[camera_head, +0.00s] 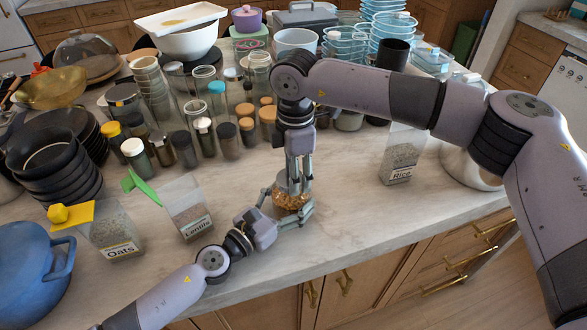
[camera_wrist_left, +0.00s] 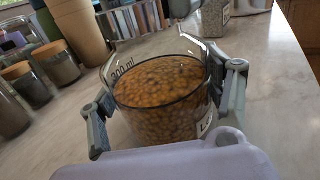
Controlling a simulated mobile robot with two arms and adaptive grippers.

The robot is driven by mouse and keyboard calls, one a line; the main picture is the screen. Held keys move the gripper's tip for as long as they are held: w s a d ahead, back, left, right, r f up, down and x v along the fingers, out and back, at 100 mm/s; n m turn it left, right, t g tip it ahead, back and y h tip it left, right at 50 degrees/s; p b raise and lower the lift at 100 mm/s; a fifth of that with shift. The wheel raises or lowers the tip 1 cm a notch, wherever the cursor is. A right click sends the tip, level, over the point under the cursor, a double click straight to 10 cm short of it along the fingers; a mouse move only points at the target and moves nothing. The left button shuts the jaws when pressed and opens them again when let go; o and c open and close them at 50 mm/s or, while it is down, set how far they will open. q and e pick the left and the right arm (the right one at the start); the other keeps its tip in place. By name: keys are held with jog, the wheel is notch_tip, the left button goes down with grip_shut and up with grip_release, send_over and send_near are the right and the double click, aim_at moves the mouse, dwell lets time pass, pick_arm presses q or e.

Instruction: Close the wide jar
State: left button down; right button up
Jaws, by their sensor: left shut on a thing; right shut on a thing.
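The wide jar (camera_head: 290,202) is clear glass with small orange-brown pieces inside. It stands upright near the counter's front edge. It fills the middle of the left wrist view (camera_wrist_left: 162,105), with volume marks and part of a label showing. My left gripper (camera_head: 287,206) is shut around the jar, one finger on each side. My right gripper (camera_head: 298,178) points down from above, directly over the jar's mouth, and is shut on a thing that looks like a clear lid. The lid is mostly hidden, and I cannot tell whether it touches the rim.
The lentils container (camera_head: 187,207) and oats container (camera_head: 115,232) stand left of the jar. The rice container (camera_head: 402,155) stands to the right. Several spice jars (camera_head: 193,140) crowd behind. A blue pot (camera_head: 30,270) sits at far left. Bare counter (camera_head: 360,215) lies right of the jar.

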jog(key=m, duration=0.6)
jog(key=shift+s, duration=0.25)
jog(key=o, duration=0.8)
jog(key=shift+r, duration=0.1)
jog(key=shift+r, duration=2.15)
jog(key=shift+o, duration=0.2)
